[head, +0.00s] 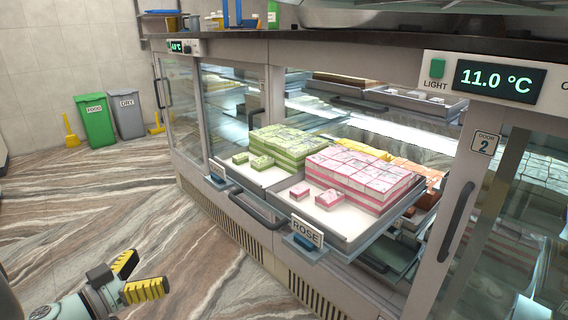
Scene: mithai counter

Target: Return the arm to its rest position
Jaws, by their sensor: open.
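My gripper (137,277) is at the lower left of the head view, over the marble-patterned floor. Its yellow ridged fingers are spread apart with nothing between them. It is well clear of the counter. Only the end of my arm shows, entering from the bottom left corner.
The glass mithai counter (232,205) runs along the right. A tray labelled ROSE (352,236) with pink sweets juts out of it, beside a tray of green sweets (284,148). A green bin (97,121) and grey bin (127,116) stand at the back left. Open floor lies between.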

